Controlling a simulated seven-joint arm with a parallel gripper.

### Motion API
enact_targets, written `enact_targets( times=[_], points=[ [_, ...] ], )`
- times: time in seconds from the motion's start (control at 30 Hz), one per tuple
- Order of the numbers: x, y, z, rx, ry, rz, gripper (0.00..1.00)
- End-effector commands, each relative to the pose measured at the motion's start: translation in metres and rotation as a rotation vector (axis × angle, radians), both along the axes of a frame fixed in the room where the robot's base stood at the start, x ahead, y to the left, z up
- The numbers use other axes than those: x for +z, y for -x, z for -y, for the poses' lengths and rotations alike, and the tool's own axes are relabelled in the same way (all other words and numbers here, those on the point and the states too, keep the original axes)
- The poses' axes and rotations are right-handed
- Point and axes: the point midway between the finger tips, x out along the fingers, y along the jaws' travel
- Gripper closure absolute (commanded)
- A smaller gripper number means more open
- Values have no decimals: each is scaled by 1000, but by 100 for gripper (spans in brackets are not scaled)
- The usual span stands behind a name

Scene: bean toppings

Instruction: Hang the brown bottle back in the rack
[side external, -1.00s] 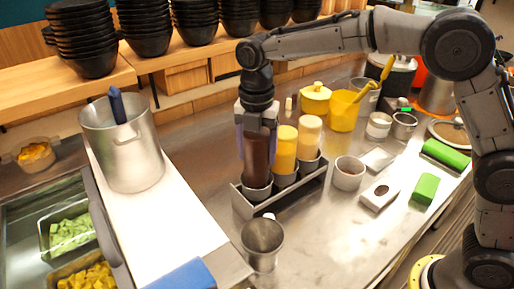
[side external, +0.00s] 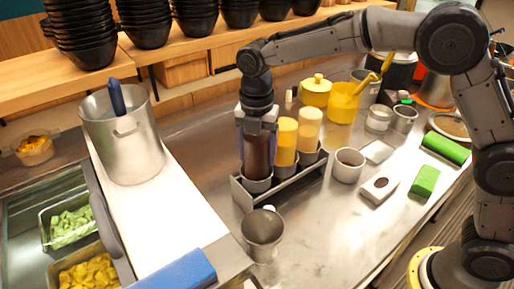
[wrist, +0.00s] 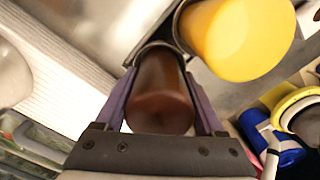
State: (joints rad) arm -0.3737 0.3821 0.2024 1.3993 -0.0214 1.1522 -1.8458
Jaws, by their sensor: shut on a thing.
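The brown bottle (side external: 257,156) stands upright at the near left end of the metal rack (side external: 283,187) in the side view. Its lower end is within the rack's first metal cup (side external: 257,184); whether it is fully seated I cannot tell. My gripper (side external: 257,130) comes from above and is shut on the bottle's upper part. In the wrist view the bottle (wrist: 161,98) lies between my two purple-grey fingers. A yellow bottle (side external: 285,142) and a paler yellow bottle (side external: 309,130) fill the other rack places.
A metal cup (side external: 262,232) stands close in front of the rack. A white-grey cup (side external: 348,164) is to its right. A large pot (side external: 122,140) stands on the white board at left.

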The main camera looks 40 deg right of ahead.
Motion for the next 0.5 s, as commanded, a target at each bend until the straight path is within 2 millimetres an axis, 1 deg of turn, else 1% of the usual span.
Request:
enact_targets(
  times=[0.17, 0.2, 0.33, 0.37, 0.5],
  points=[
    [1, 0, 0, 0, 0, 2, 49],
    [1, 0, 0, 0, 0, 2, 25],
    [1, 0, 0, 0, 0, 2, 2],
    [1, 0, 0, 0, -1, 2, 0],
    [1, 0, 0, 0, -1, 1, 0]
  ],
)
